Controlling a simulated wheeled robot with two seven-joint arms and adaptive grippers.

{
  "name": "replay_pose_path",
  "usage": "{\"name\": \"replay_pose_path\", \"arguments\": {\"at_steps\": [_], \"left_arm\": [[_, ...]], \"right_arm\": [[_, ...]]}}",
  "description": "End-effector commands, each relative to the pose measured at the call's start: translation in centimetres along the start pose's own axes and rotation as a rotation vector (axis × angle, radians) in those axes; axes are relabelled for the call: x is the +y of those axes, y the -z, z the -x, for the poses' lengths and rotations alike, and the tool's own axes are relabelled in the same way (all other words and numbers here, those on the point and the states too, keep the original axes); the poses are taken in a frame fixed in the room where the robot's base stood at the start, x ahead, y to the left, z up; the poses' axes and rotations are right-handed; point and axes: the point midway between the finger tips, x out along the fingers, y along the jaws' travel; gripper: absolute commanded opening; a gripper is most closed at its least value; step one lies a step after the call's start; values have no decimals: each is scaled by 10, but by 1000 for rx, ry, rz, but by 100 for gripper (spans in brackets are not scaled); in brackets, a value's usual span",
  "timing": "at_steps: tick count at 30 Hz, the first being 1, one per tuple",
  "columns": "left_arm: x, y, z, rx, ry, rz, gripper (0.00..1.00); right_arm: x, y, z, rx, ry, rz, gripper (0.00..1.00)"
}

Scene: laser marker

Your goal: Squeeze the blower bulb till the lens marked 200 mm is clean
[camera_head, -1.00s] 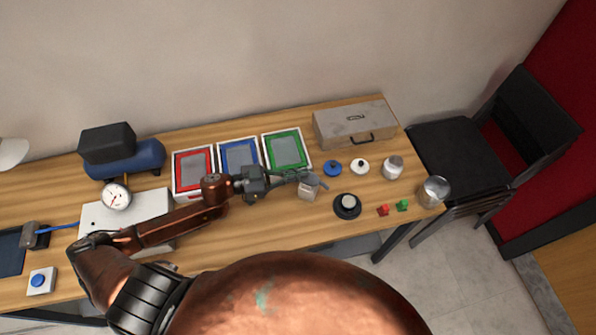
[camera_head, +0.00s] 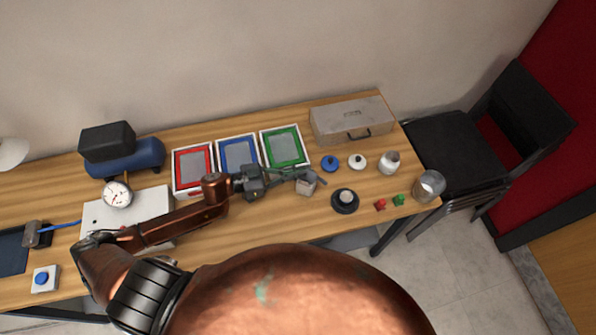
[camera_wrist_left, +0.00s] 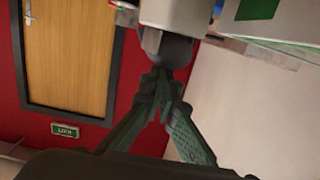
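My left gripper (camera_head: 300,178) reaches in from the left, low over the middle of the table, at a small pale block (camera_head: 306,188). In the left wrist view the block (camera_wrist_left: 175,12) carries a dark grey rounded part (camera_wrist_left: 172,50), which may be the blower bulb. My left fingers (camera_wrist_left: 160,80) converge close together at that part. Whether they press on it is not clear. A black round piece with a pale centre (camera_head: 345,201) lies right of the block. No 200 mm mark or dust is readable. My right gripper is out of view.
Behind the gripper lie red (camera_head: 194,168), blue (camera_head: 239,162) and green (camera_head: 285,148) framed trays. A metal toolbox (camera_head: 350,121) stands at the back right. A blue disc (camera_head: 330,163), small jars and red and green pieces lie right.

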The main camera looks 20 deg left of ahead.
Motion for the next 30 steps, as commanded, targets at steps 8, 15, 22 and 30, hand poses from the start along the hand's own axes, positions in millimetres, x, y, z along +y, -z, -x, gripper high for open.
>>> {"name": "replay_pose_path", "arguments": {"at_steps": [8, 15, 22, 30], "left_arm": [[-2, 40, 9, 1, 0, -4, 0], [-1, 29, 66, -2, -1, 0, 0], [-1, 31, 98, 1, -1, -2, 0], [-2, 33, 107, 4, -2, -3, 0]], "right_arm": [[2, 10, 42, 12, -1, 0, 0], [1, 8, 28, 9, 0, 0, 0], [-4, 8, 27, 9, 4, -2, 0], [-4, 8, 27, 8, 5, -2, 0]]}}
